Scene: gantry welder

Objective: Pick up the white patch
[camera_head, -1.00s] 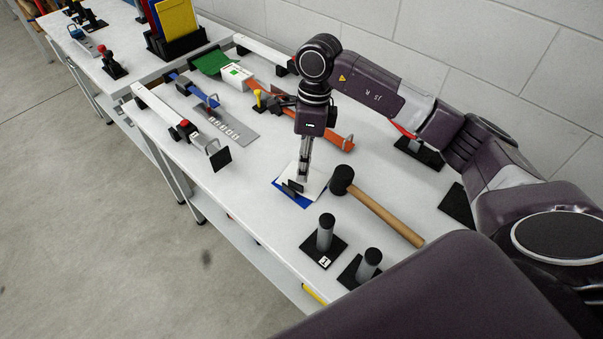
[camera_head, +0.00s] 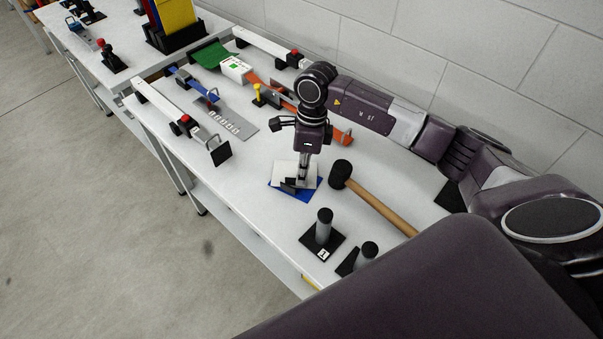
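The white patch (camera_head: 283,171) is a thin flat piece at the middle of the bench. It lies over or just above a blue patch (camera_head: 308,192), whose front and right edges show. My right gripper (camera_head: 291,185) points down at the white patch, with its dark fingertips at the patch's front edge. It appears shut on the white patch, though the fingers hide part of it. Whether the white patch is clear of the blue one is hard to tell. My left gripper is not in view.
A mallet (camera_head: 385,207) lies close to the right of the patches. Two grey posts on black bases, one of them here (camera_head: 324,226), stand in front. Clamps (camera_head: 165,104) and a grey plate (camera_head: 233,124) lie to the left. A wall (camera_head: 480,60) runs behind.

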